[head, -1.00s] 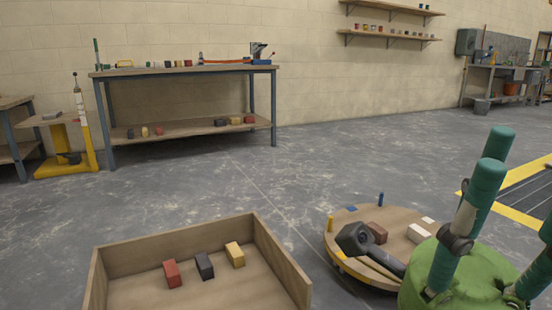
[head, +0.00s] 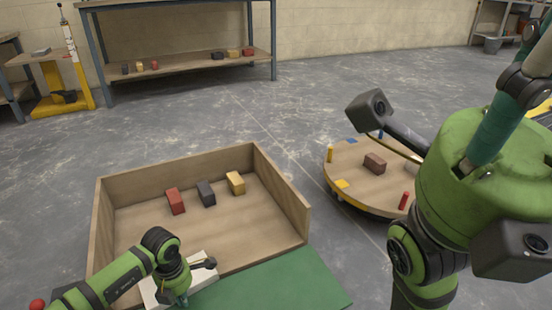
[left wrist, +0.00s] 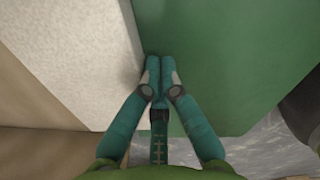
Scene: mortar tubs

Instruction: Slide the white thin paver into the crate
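The white thin paver (head: 204,278) lies at the open near side of the wooden crate (head: 280,195), beside the green mat (head: 285,282). My left arm hides much of it. In the left wrist view the speckled paver (left wrist: 75,65) fills the upper left, with the green mat (left wrist: 225,60) to its right. My left gripper (head: 183,298) is over the paver's right part. In the left wrist view its teal fingers (left wrist: 160,64) are together, with nothing seen between them, next to the paver's edge; contact is unclear. My right gripper (head: 502,125) is large at right, its fingertips cut off.
Red (head: 175,200), black (head: 206,193) and yellow (head: 236,183) blocks stand in the back of the crate. A round wooden table (head: 350,165) with a brown block (head: 375,163) and pegs is to the right. Grey floor is clear behind the crate.

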